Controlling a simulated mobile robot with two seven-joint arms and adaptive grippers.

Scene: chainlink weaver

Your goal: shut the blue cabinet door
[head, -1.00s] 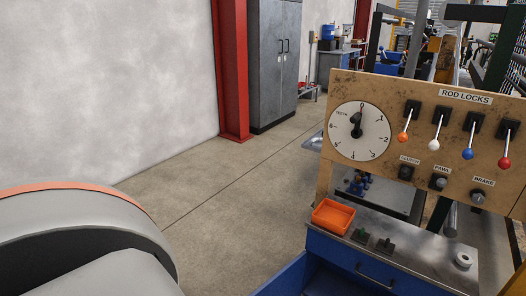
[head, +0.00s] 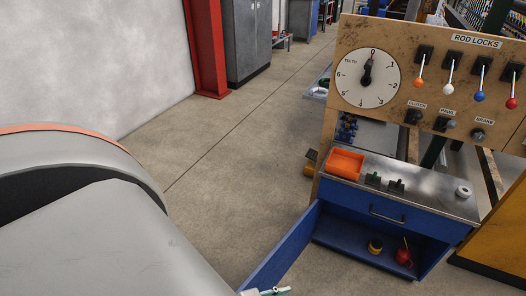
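The blue cabinet (head: 455,232) stands at the lower right under a steel top. Its door (head: 283,250) stands open, swung out from the cabinet's left side toward the bottom of the view. Inside the open compartment are a yellow and black round item (head: 375,246) and a red can (head: 403,257). A closed drawer with a dark handle (head: 387,215) is above the opening. A large grey part of my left arm fills the lower left. Neither gripper can be made out.
On the steel top (head: 430,197) are an orange bin (head: 345,163), small dark items and a white roll (head: 463,191). The lever panel (head: 420,85) rises behind it. A small pale green item (head: 268,291) shows at the bottom edge, unclear. The floor left of the door is clear.

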